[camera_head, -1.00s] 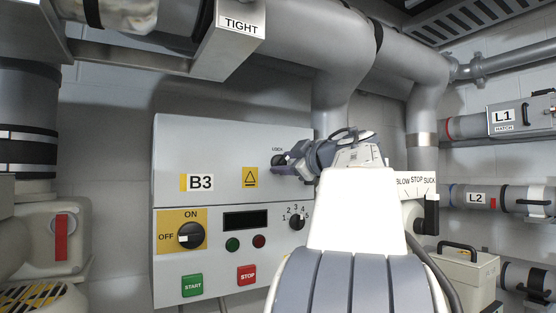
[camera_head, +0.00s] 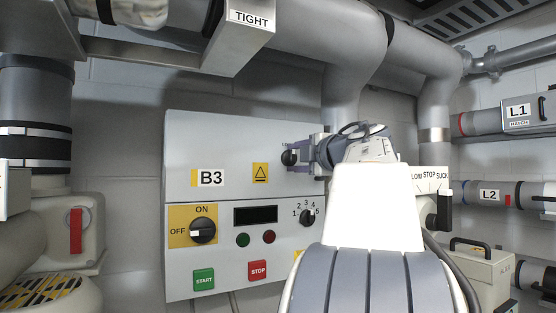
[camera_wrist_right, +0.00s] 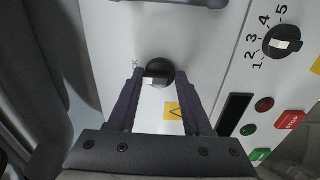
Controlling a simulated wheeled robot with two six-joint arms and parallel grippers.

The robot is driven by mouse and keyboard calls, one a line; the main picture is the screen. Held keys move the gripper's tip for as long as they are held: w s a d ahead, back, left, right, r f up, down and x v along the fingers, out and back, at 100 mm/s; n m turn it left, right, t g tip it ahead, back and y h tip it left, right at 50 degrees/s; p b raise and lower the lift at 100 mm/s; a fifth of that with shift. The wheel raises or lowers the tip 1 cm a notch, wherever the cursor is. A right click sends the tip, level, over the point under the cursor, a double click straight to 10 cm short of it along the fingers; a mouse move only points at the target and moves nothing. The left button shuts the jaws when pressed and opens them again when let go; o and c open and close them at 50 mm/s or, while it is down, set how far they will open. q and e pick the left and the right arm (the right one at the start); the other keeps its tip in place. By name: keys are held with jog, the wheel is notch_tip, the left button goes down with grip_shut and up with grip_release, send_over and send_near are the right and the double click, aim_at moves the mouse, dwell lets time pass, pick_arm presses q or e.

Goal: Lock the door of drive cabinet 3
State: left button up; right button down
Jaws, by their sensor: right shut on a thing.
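The B3 drive cabinet (camera_head: 190,135) is on the wall, its upper door panel flat against the box. A black lock knob (camera_head: 289,158) sits at the upper right of that door; its label is mostly hidden behind my gripper. My right gripper (camera_head: 297,156) is at the knob. In the right wrist view the lock knob (camera_wrist_right: 160,72) lies between the two fingertips of my right gripper (camera_wrist_right: 158,78), which is shut on it. A pale mark on the knob shows there. My left gripper is not in view.
Below the door are an ON/OFF switch (camera_head: 203,231) pointing to OFF, a numbered selector (camera_head: 307,217), a green START button (camera_head: 204,280) and a red STOP button (camera_head: 257,270). A blow/stop/suck lever (camera_head: 444,212) is at right. Pipes (camera_head: 345,90) run overhead.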

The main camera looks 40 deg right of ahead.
jog(key=shift+s+a+r, duration=0.1)
jog(key=shift+r, duration=0.45)
jog(key=c, duration=0.6)
grip_release()
jog(key=shift+o, duration=0.5)
jog(key=shift+f, duration=0.25)
jog(key=b+v, duration=0.4)
jog(key=v, duration=0.6)
jog(key=shift+s, duration=0.15)
jog(key=shift+a+f, duration=0.15)
